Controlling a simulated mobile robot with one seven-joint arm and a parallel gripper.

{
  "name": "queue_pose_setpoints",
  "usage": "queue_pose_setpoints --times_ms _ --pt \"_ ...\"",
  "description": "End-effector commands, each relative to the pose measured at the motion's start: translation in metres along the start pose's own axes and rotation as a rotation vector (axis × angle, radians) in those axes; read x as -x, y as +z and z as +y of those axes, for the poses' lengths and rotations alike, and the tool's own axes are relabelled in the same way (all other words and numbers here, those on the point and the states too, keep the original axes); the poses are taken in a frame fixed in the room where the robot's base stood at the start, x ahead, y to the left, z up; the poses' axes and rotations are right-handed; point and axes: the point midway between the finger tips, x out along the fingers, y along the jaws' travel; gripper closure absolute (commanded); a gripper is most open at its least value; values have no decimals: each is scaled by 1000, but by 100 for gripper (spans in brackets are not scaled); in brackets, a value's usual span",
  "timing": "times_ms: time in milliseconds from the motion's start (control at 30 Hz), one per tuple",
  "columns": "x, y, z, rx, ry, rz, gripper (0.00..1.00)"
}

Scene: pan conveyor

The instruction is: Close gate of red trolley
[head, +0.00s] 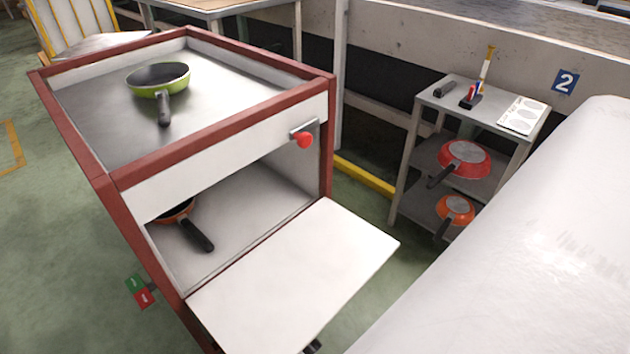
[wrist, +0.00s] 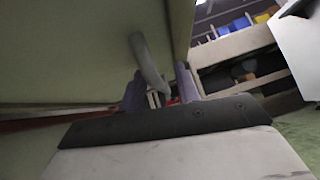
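A red knob (head: 304,139) sits on the upper front panel. In the wrist view the gate's underside (wrist: 65,50) is overhead, and a curved grey handle (wrist: 148,62) hangs from it. My gripper (wrist: 161,92) is under the gate, its two fingers apart around the handle's lower part. Contact with the handle cannot be made out.
A green pan (head: 158,80) is on the trolley's top and an orange pan (head: 178,212) inside, its handle toward the opening. A grey shelf (head: 405,165) with red pans stands at the right, before a concrete wall. Green floor shows left of the trolley.

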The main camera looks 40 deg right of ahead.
Motion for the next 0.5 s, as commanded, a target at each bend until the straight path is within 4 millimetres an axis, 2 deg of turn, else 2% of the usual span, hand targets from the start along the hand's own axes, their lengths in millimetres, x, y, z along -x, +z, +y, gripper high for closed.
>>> queue_pose_setpoints --times_ms 200,433,500 --pt "0 0 0 0 0 0 68" --pt "0 0 0 0 0 1 98" --pt "0 0 0 0 0 1 100"
